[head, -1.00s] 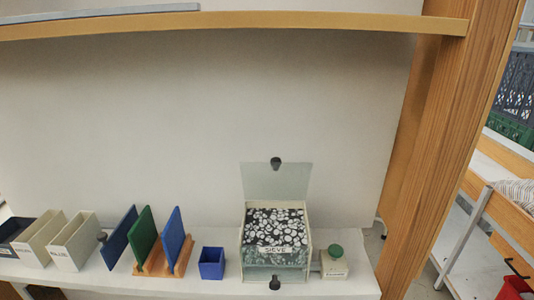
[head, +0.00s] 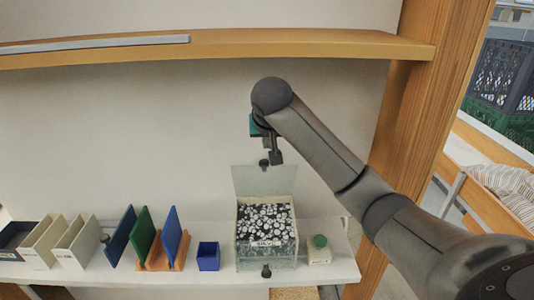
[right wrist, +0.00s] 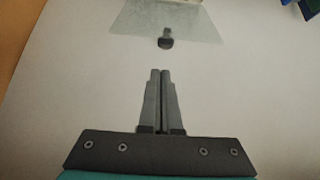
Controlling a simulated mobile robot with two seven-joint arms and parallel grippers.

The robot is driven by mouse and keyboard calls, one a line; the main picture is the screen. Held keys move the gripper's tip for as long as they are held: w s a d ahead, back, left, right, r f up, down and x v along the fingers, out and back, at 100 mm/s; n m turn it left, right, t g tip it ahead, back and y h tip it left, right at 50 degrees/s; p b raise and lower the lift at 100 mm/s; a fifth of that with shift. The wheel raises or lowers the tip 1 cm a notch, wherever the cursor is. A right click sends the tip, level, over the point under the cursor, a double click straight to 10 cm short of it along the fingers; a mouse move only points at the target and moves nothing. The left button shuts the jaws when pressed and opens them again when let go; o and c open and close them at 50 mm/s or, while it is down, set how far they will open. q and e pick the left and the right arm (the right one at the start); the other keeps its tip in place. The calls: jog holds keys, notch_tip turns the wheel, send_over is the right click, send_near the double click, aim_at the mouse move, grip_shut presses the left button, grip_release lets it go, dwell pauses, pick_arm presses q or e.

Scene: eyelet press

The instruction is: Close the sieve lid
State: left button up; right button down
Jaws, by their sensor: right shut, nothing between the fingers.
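The sieve (head: 266,258) is a light box with a black-and-white patterned top and a label, standing on the white shelf. Its lid (head: 250,181) is a translucent panel standing up at the back of the box, open, with a dark knob (head: 264,163) at its top edge. The lid (right wrist: 150,22) and its knob (right wrist: 165,41) also show at the top of the right wrist view. My right gripper (head: 276,157) is shut and empty, just above the knob in the head view. In the right wrist view the fingers (right wrist: 161,72) point toward the knob, with a gap between. My left gripper is out of view.
A small bottle with a green cap (head: 319,250) stands right of the sieve. A blue cup (head: 208,257), blue and green panels in a wooden rack (head: 158,262), and cream bins (head: 75,243) stand to the left. A wooden shelf (head: 300,45) runs above.

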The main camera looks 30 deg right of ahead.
send_over(264, 178)
jog(key=w+d, duration=0.1)
jog(key=d, duration=0.1)
jog(key=shift+w+a+f, duration=0.1)
jog(key=shift+f, duration=3.65)
